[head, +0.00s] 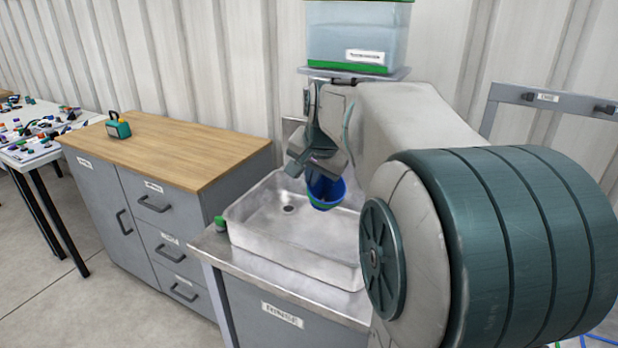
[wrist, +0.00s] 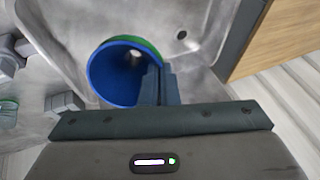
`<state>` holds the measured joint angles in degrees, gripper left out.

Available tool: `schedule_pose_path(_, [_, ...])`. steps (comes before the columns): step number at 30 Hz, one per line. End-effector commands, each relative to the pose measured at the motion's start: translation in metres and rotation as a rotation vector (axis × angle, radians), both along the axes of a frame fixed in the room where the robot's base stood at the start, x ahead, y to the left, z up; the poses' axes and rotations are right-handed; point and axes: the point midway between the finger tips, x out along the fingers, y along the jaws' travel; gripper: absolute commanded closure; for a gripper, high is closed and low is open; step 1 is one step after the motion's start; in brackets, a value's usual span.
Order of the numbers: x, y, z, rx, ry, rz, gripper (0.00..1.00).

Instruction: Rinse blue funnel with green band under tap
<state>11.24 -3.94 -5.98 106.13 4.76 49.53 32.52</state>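The blue funnel with a green band (head: 325,190) hangs over the sink basin (head: 262,232), below my gripper (head: 316,163). In the wrist view the funnel (wrist: 112,78) shows its wide blue mouth and its small outlet hole, with the green band along its far side. My gripper (wrist: 157,84) has its fingers together at the funnel's rim and appears shut on its wall. The sink drain (wrist: 181,35) shows beyond the funnel. The tap is not clear in the head view, where my arm covers that area. Grey fittings (wrist: 62,103) at the left of the wrist view may belong to it.
A water tote with green trim (head: 358,35) stands on a shelf above the sink. A small green-topped item (head: 220,224) is at the counter's left edge. A wooden-topped cabinet (head: 165,148) carrying a teal object (head: 118,127) stands left. A cluttered table (head: 40,130) is farther left.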

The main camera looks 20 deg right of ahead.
Motion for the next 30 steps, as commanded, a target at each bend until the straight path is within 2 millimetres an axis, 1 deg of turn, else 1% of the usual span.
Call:
schedule_pose_path(5, [-0.005,0.001,0.006,0.000,-0.003,0.000,1.00])
schedule_pose_path(21, [-0.045,0.007,0.038,-0.001,-0.001,0.000,1.00])
schedule_pose_path(24, [-0.049,0.007,0.040,-0.001,-0.001,0.000,1.00])
schedule_pose_path(30, [-0.050,0.008,0.040,-0.001,-0.001,0.000,1.00])
